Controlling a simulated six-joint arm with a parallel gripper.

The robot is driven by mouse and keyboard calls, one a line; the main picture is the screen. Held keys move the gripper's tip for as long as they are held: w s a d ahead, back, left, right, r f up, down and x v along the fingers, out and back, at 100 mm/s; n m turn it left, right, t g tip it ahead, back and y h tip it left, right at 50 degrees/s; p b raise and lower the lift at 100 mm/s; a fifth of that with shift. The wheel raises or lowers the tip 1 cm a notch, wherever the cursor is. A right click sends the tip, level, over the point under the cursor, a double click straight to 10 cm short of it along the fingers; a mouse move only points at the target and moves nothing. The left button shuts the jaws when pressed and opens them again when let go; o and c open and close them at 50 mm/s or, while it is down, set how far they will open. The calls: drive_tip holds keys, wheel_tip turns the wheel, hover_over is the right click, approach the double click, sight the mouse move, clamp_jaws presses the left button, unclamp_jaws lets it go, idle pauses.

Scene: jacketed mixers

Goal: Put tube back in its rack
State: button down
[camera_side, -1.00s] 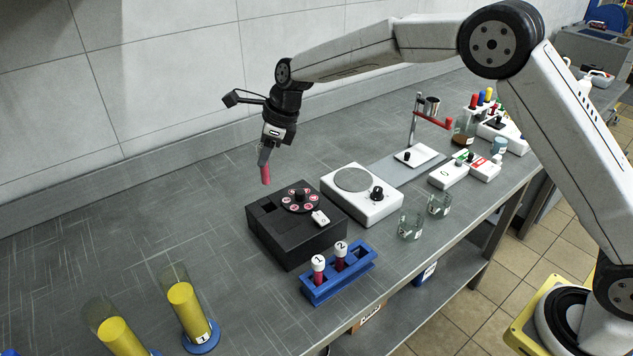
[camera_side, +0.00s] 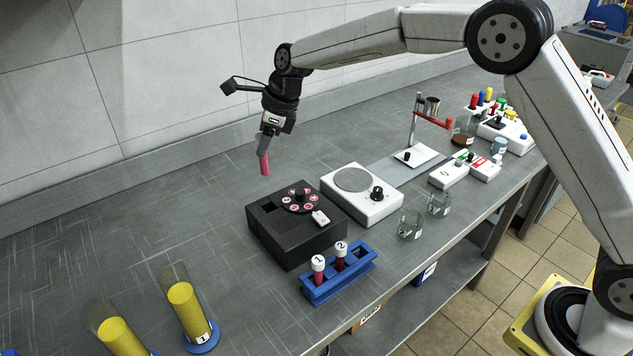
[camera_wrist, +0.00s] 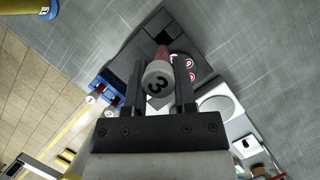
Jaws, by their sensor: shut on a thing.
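My gripper (camera_side: 266,148) is shut on a tube with pink-red contents (camera_side: 264,163) and holds it in the air above and behind the black mixer block. In the wrist view the white cap of the held tube (camera_wrist: 158,80), marked 3, sits between my fingers. The blue rack (camera_side: 325,290) stands at the front of the bench. Tube 1 (camera_side: 318,266) and tube 2 (camera_side: 341,256) stand upright in it, and its right-hand slot is empty. The black block (camera_side: 290,243) has a round black holder (camera_side: 301,197) with red-marked positions and a square opening on top.
A white stirrer with a round plate (camera_side: 362,195) is right of the block. Two glass beakers (camera_side: 411,224) stand near the front edge. Two cylinders with yellow contents (camera_side: 188,308) are at front left. The bench left of the block is clear.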

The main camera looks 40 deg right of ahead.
drive_tip(key=shift+s+d+f+n, duration=0.25)
drive_tip(key=shift+s+d+n, duration=0.15)
drive_tip(key=shift+s, duration=0.15)
drive_tip(key=s+d+f+n+g, duration=0.1)
drive_tip(key=s+d+f+n, duration=0.1)
drive_tip(key=s, duration=0.4)
drive_tip(key=s+d+f+n+g, duration=0.2)
drive_tip(key=s+d+n, duration=0.1)
drive_tip(key=s+n, duration=0.2)
drive_tip(key=s+d+f+n+g, duration=0.1)
drive_tip(key=s+d+f+n, duration=0.1)
drive_tip(key=s, duration=0.6)
drive_tip(key=shift+s+d+n+y, duration=0.35)
drive_tip(key=shift+d+n, duration=0.3)
drive_tip(key=shift+n, duration=0.45)
drive_tip(key=shift+f, duration=0.15)
drive_tip(key=shift+f, duration=4.2)
drive_tip(key=shift+f, duration=0.15)
